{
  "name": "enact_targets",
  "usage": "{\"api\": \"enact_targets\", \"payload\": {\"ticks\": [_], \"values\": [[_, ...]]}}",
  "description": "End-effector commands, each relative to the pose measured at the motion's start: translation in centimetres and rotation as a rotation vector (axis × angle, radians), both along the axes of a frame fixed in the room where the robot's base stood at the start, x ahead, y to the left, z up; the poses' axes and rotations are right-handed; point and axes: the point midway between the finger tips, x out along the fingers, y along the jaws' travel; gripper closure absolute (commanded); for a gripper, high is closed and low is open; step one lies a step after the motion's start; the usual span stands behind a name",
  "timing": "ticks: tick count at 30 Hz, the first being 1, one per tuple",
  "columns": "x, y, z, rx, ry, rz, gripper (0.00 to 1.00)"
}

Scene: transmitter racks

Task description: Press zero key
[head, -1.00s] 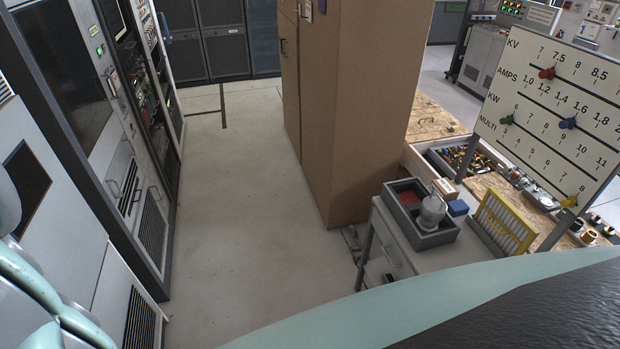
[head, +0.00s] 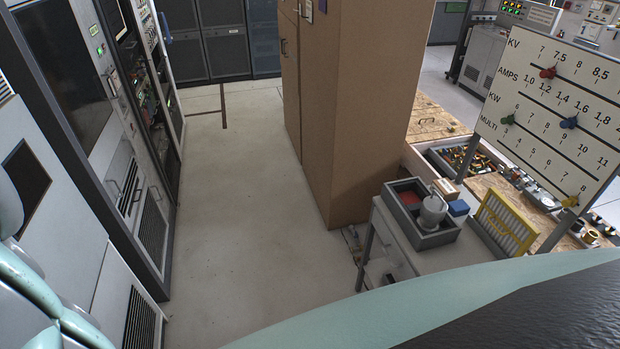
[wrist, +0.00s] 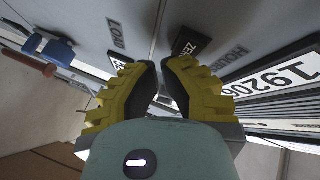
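The zero key (wrist: 186,43) is a small dark key with pale lettering, partly readable as "ZE", on a grey panel in the wrist view. It lies just beyond my right fingertip and is partly hidden by that finger. My gripper (wrist: 159,66) has yellow ribbed fingers with dark pads. Its fingertips are drawn together, with nothing seen between them. I cannot tell whether it touches the panel. In the head view I cannot pick out the key or the fingertips.
In the wrist view, a "LOUD" label (wrist: 115,33), an "HOURS" label (wrist: 227,58) and a 19206 counter (wrist: 292,77) are nearby. The head view shows a brown cabinet (head: 365,110) and clear floor (head: 235,190).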

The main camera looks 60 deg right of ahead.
Motion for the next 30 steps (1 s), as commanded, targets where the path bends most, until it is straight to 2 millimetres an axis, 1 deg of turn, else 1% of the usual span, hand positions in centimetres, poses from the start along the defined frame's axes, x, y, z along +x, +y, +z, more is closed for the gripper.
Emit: {"api": "enact_targets", "payload": {"ticks": [7, 30], "values": [[0.17, -0.10, 0.00, 0.000, 0.000, -0.005, 1.00], [0.65, 0.43, 0.01, -0.001, 0.000, -0.004, 1.00]]}}
